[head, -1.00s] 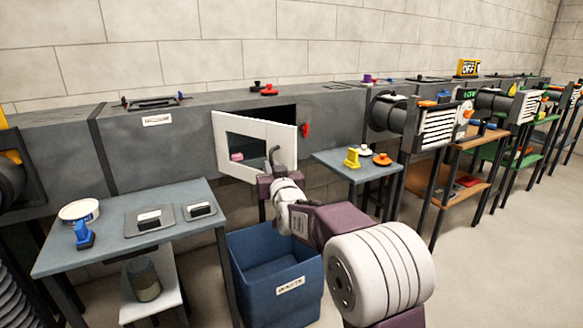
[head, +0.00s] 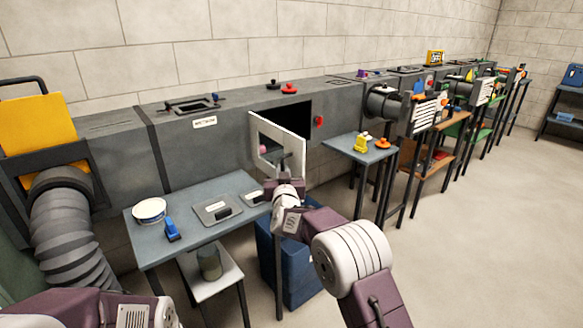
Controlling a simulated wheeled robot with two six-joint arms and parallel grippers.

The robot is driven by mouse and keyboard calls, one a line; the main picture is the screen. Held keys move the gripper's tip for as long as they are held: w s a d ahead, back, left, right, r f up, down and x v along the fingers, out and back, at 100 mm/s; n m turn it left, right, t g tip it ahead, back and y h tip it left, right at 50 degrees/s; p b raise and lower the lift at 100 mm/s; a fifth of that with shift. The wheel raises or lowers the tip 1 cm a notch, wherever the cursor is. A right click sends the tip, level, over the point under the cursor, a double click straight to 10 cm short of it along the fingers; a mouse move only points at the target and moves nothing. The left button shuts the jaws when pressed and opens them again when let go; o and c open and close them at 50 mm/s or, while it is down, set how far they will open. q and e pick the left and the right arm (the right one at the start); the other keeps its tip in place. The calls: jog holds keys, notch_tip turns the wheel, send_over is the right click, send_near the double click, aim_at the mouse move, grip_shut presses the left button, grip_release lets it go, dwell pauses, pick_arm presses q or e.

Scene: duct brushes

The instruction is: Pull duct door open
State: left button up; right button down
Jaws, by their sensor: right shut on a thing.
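The duct door (head: 294,146), a white frame with a see-through window, hangs swung out from the grey duct (head: 225,140). The dark opening (head: 285,118) shows behind it. My right gripper (head: 284,188) is at the door's lower edge and shut on the door's handle, which it mostly hides. A small pink thing (head: 263,149) shows through the window. My left arm enters at the lower left corner; its gripper is out of the picture.
A blue-grey table (head: 150,245) with a white dish (head: 149,210), a blue tool (head: 172,230) and plates stands at left. A blue waste bin (head: 300,265) is below the door. A small side table (head: 340,143) stands right. Floor at right is clear.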

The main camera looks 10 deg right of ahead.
jog(key=shift+r, duration=0.2)
jog(key=c, duration=1.7)
grip_release()
jog(key=shift+a, duration=0.1)
jog(key=shift+o, duration=1)
jog(key=shift+w+a+f, duration=0.1)
jog(key=shift+w+f, duration=0.1)
jog(key=s+p, duration=0.1)
jog(key=s, duration=0.8)
